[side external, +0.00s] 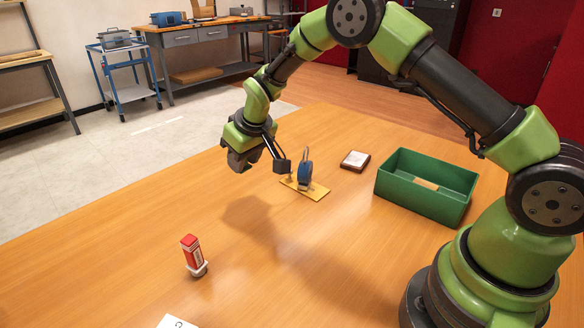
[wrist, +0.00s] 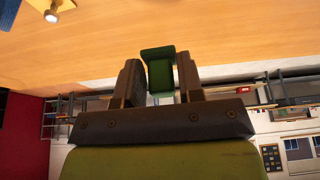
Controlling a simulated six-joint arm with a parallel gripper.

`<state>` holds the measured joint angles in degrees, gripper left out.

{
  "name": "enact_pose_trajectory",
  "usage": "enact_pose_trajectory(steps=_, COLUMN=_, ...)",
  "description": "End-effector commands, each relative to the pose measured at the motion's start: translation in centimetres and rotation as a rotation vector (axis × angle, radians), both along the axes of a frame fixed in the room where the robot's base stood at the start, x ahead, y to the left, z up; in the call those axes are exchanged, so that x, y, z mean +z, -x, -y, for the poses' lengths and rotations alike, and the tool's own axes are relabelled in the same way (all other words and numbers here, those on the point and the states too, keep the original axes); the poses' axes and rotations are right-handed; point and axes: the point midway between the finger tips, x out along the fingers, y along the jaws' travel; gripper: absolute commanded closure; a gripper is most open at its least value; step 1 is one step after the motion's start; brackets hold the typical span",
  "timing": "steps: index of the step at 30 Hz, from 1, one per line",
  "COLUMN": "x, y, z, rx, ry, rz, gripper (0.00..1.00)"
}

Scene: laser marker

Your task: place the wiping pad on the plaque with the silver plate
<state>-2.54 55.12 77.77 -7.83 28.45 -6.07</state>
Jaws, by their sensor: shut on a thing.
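My gripper (side external: 240,163) is in the air above the table, left of the wooden board. In the wrist view my gripper (wrist: 160,80) has its two fingers shut on a dark green block, which I take as the wiping pad (wrist: 160,68). The pad cannot be made out in the side view. The plaque with the silver plate (side external: 355,160) is a small dark brown block with a pale top. It lies flat on the table, left of the green bin, well to the right of my gripper and apart from it.
A green open bin (side external: 423,204) holds a tan piece (side external: 426,184). A yellowish board (side external: 316,192) with a blue object (side external: 305,175) on it lies between my gripper and the plaque. A red and white object (side external: 193,255) stands front left. A white card (side external: 177,322) lies at the front edge.

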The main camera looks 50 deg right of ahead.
Motion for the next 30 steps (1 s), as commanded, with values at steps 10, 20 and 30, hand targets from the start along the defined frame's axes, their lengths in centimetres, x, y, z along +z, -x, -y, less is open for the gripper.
enact_pose_trajectory(steps=10, x=0.8, y=0.4, z=9.6, rx=-0.234, ry=-0.001, rz=0.000, gripper=0.88)
enact_pose_trajectory(steps=20, x=1.8, y=5.7, z=25.2, rx=-0.643, ry=-0.001, rz=0.000, gripper=0.88)
enact_pose_trajectory(steps=30, x=1.3, y=9.7, z=31.1, rx=-0.821, ry=-0.003, rz=-0.002, gripper=0.88)
